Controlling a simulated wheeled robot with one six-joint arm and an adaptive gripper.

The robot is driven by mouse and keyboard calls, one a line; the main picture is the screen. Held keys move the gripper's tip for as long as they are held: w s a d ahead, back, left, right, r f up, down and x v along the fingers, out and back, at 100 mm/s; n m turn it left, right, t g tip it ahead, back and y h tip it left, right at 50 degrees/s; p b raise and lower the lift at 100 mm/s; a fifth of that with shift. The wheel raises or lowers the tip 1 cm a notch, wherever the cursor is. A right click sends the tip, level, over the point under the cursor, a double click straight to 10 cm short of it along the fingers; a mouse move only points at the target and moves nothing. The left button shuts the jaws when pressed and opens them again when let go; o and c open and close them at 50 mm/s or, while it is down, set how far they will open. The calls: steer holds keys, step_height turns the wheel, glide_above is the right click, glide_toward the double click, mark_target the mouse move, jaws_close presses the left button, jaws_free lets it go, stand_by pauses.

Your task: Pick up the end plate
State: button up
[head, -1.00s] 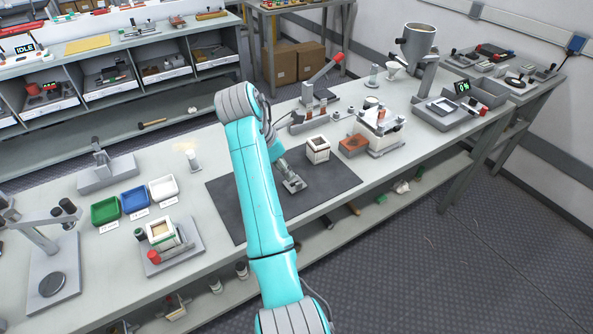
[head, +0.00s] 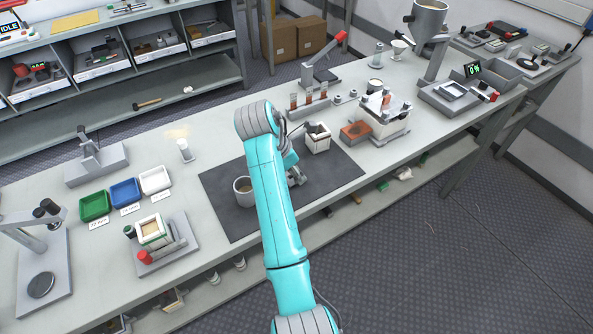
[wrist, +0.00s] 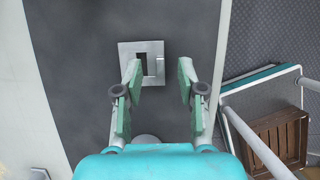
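A flat, square light-grey metal plate with a dark slot, which looks like the end plate (wrist: 126,49), lies on the dark mat in the wrist view. My gripper (wrist: 157,76) is open above it, with green-padded fingers at the left and right. In the head view my gripper (head: 297,176) is low over the mat, partly hidden by my arm, and I cannot make out the plate there.
The dark mat (head: 222,208) also holds a grey cup (head: 243,192) left of my arm and a white box-shaped part (head: 318,142) behind my gripper. An orange block (head: 355,131) lies right of it. Green, blue and white trays (head: 94,206) stand at left. The mat's front right is clear.

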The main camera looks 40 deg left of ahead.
steer(key=shift+w+f, duration=0.2)
steer(key=shift+f, duration=0.5)
jaws_close()
steer(key=shift+r, duration=0.1)
